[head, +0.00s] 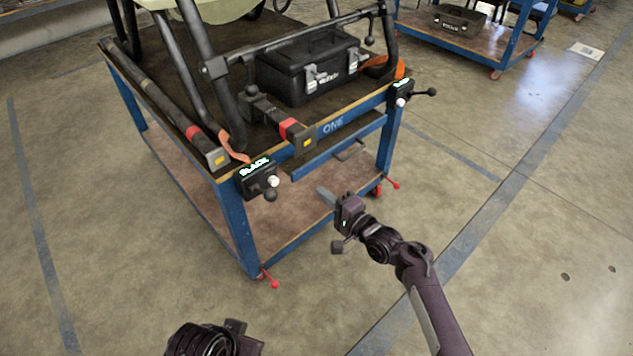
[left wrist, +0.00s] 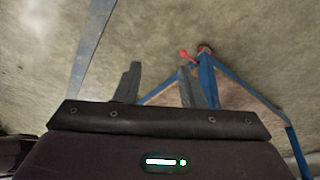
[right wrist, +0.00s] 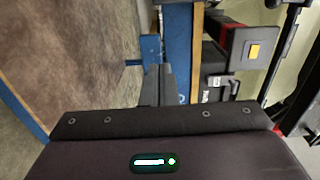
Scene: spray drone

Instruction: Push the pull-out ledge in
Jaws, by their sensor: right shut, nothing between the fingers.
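The pull-out ledge (head: 322,157) is a blue bar under the front edge of the blue cart marked ONE (head: 333,125), with a dark handle (head: 350,151) on it. In the right wrist view a short blue piece (right wrist: 150,48), which looks like the ledge, stands out beside the cart's front rail. My right gripper (head: 322,190) is shut and empty, in front of and below the ledge in the head view; its fingers (right wrist: 158,80) point toward the ledge. I cannot tell whether they touch. My left gripper (left wrist: 158,75) is open and empty, low over the floor, near a cart leg.
On the cart stand a black toolbox (head: 310,70) and dark frame legs with red-banded feet (head: 295,132). Red caster levers (head: 268,279) stick out low. Floor to the right is clear.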

